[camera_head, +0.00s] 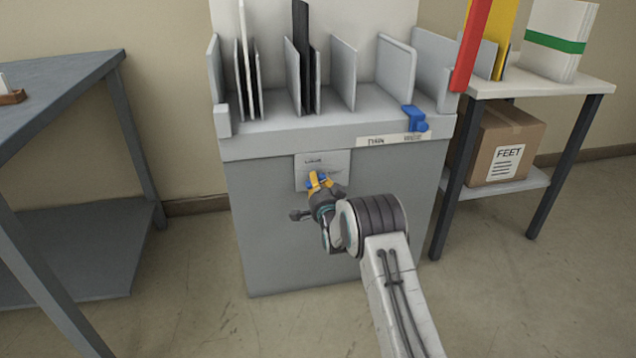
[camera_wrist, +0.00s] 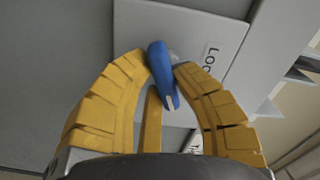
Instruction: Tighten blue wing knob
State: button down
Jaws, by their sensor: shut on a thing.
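A blue wing knob (camera_wrist: 160,72) sits on a light plate (camera_wrist: 185,35) on the front of the grey cabinet. In the head view my gripper (camera_head: 320,182) reaches the same plate (camera_head: 331,160), and only a little blue of the knob shows between the yellow fingers. Part of the plate's lettering is visible, but the fingers hide the rest of the knob's mounting.
The grey cabinet (camera_head: 270,230) has upright dividers on top and another blue part (camera_head: 414,118) at its upper right edge. A grey table (camera_head: 60,75) stands at left. A shelf table with a cardboard box (camera_head: 503,143) stands at right.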

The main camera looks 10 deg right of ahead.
jog(key=m, duration=0.4)
jog(key=shift+a+m, duration=0.15)
jog(key=shift+m, duration=0.25)
dwell(0.4)
jog(key=c, duration=1)
grip_release()
jog(key=shift+s, duration=6)
